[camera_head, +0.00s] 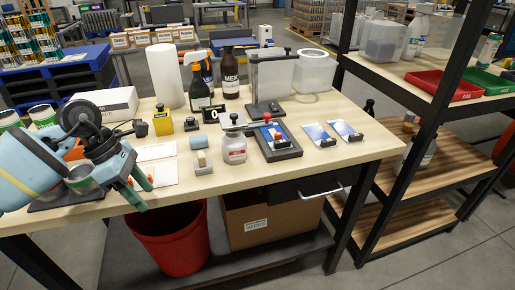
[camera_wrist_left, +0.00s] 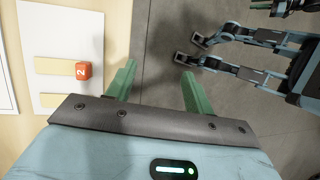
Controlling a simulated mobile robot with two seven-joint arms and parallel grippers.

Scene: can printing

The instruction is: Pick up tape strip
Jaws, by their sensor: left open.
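Two pale yellow tape strips lie on a white sheet in the left wrist view, the upper strip (camera_wrist_left: 54,66) and the lower strip (camera_wrist_left: 50,100). An orange block marked "2" (camera_wrist_left: 83,71) sits at the right end of the upper one. The sheet (camera_head: 163,174) shows at the table's front edge in the head view, partly hidden by my gripper. My left gripper (camera_head: 143,194) is open with green fingers; its gap looks empty in the wrist view (camera_wrist_left: 157,76). There the fingers are right of the strips, over the floor beyond the table edge.
A tape dispenser-like dark device (camera_head: 82,118) is close to my left arm. A wooden-handled stamp (camera_head: 202,162), a grey jar (camera_head: 234,149) and a dark pad frame (camera_head: 278,143) stand to the right. A red bin (camera_head: 172,240) is below the front edge.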

